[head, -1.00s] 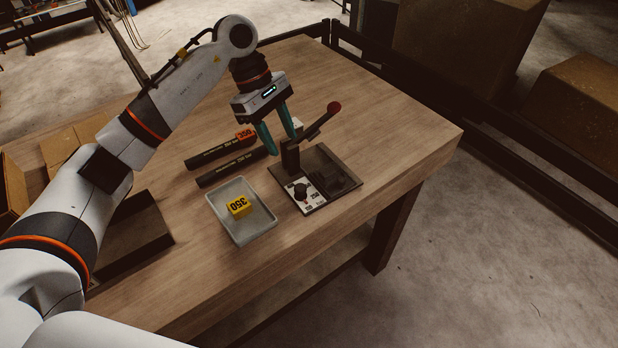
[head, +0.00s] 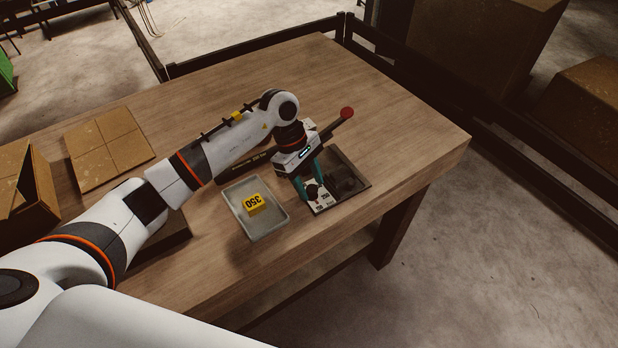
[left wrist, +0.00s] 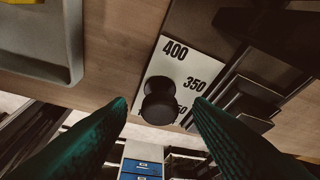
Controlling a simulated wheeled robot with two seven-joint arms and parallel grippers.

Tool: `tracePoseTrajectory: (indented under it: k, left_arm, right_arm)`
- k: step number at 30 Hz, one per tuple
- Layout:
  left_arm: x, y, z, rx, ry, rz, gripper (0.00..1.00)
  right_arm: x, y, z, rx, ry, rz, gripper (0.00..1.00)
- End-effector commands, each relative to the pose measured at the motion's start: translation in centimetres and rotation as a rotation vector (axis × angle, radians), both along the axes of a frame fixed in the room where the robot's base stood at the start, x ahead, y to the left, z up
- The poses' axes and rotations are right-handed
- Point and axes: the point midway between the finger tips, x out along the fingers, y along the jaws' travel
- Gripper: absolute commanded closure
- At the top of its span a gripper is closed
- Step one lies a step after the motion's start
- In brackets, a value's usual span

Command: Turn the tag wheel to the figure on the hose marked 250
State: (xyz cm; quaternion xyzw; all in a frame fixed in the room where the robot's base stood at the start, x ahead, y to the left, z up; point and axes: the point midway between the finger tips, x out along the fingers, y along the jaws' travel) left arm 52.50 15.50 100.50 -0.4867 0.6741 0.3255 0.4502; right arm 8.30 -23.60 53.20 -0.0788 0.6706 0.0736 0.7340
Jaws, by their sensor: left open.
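The tag wheel (head: 313,191) is a black knob on the white plate (head: 320,205) of the crimper (head: 346,180). In the left wrist view the knob (left wrist: 158,102) stands on the plate (left wrist: 185,62) beside the printed figures 400 and 350; a third figure, ending in 50, is partly hidden by the knob. My left gripper (head: 312,189) points down over the wheel, its teal fingers open on either side of it, with gaps visible in the wrist view. I cannot tell the wheel's setting. One dark hose (head: 248,162) shows partly behind my left arm; its marking is too small to read.
A grey tray (head: 240,222) holds a yellow tag block (head: 253,203) marked 350, left of the crimper. The crimper's lever with a red knob (head: 347,113) rises behind my gripper. Cardboard (head: 108,150) lies at the left. The table's right side is clear.

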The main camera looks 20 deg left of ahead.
Motion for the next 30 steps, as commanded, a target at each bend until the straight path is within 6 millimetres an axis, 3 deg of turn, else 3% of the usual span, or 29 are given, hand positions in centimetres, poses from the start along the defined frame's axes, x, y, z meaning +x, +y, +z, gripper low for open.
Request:
tracePoseTrajectory:
  k: [4,12,22,30]
  left_arm:
    - [0.0,0.0,0.0,0.000,0.000,0.000,0.53]
    - [0.0,0.0,0.0,0.000,-0.001,0.000,0.97]
    - [0.0,0.1,-0.1,0.001,-0.004,0.047,0.98]
    - [-0.2,0.2,-0.3,0.001,-0.005,0.216,0.98]
  right_arm:
    - [0.0,0.0,0.0,0.000,0.000,0.000,0.64]
    - [0.0,0.0,0.0,0.000,0.000,0.000,0.64]
    - [0.1,0.0,-0.7,0.000,-0.001,0.000,0.64]
    - [0.1,0.0,-2.6,0.000,-0.001,-0.001,0.64]
